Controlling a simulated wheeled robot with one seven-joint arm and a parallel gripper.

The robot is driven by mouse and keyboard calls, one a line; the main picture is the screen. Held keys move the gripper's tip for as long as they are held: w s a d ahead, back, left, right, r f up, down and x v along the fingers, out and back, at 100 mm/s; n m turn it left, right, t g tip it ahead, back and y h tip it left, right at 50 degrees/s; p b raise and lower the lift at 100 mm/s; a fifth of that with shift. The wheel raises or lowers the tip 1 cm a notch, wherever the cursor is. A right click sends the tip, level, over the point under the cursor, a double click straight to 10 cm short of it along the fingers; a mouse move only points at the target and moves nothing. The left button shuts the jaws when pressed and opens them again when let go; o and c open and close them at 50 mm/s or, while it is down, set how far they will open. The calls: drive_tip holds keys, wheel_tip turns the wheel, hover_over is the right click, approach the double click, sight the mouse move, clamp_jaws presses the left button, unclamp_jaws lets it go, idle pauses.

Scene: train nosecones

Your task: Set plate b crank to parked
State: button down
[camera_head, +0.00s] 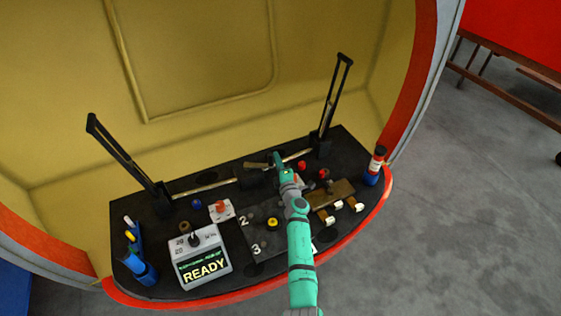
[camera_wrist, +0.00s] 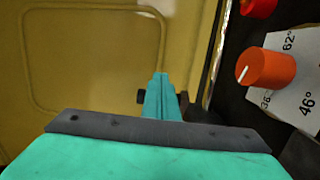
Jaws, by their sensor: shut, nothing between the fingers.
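A brass-brown plate (camera_head: 341,189) lies right of centre on the dark console, with a small dark fitting (camera_head: 328,185) on it that may be a crank. I cannot read which plate is b, nor any parked mark. My gripper (camera_head: 277,157) is at the console's back middle, beside a dark block with a brownish handle (camera_head: 255,165). In the wrist view my gripper (camera_wrist: 160,88) is shut and empty, apart from an orange knob (camera_wrist: 265,67) on a white degree dial (camera_wrist: 300,50).
A display box reading READY (camera_head: 201,258) stands front left. Two tall black frames (camera_head: 125,160) (camera_head: 338,95) rise at the back. Another orange knob (camera_head: 221,206) sits on a white plate. The yellow wall (camera_head: 200,50) closes the back.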

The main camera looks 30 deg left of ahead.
drive_tip(key=shift+w, duration=0.15)
drive_tip(key=shift+s, duration=0.2)
idle(0.6)
drive_tip(key=shift+w+d, duration=0.1)
drive_tip(key=shift+d, duration=0.1)
